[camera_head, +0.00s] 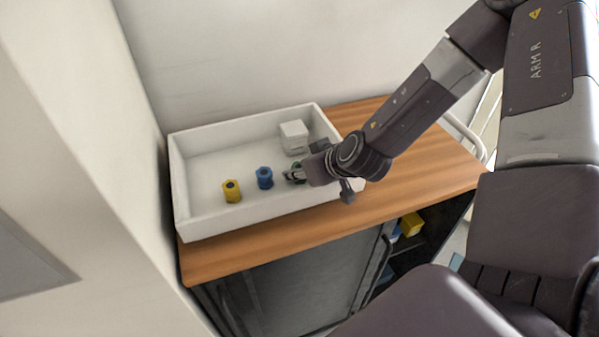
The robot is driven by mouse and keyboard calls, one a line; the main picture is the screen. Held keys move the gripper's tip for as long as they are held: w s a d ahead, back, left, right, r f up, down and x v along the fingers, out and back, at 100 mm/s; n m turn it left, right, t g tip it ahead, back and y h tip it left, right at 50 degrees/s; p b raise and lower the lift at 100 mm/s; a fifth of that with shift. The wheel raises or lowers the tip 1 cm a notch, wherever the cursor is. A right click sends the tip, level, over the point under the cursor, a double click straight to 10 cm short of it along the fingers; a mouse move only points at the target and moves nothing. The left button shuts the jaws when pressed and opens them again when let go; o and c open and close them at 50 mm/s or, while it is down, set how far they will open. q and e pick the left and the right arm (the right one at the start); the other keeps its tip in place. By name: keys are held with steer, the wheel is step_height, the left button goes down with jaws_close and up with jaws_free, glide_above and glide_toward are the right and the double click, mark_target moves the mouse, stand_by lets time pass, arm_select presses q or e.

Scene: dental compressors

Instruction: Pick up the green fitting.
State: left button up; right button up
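The green fitting (299,166) shows only as a small dark green patch in the white tray (185,205), mostly hidden behind my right gripper. My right gripper (293,175) reaches in over the tray's right side from the right, with its fingertips low at the green fitting. The fingers are too small and overlapped to tell whether they are open or shut on it. My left gripper is out of view.
A blue fitting (264,178) stands just left of the gripper, and a yellow fitting (231,191) stands farther left. A white box (294,136) sits at the tray's back right. The tray rests on a wooden cabinet top (420,165) against walls.

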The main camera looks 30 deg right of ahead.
jaws_close()
steer(key=shift+r, duration=0.15)
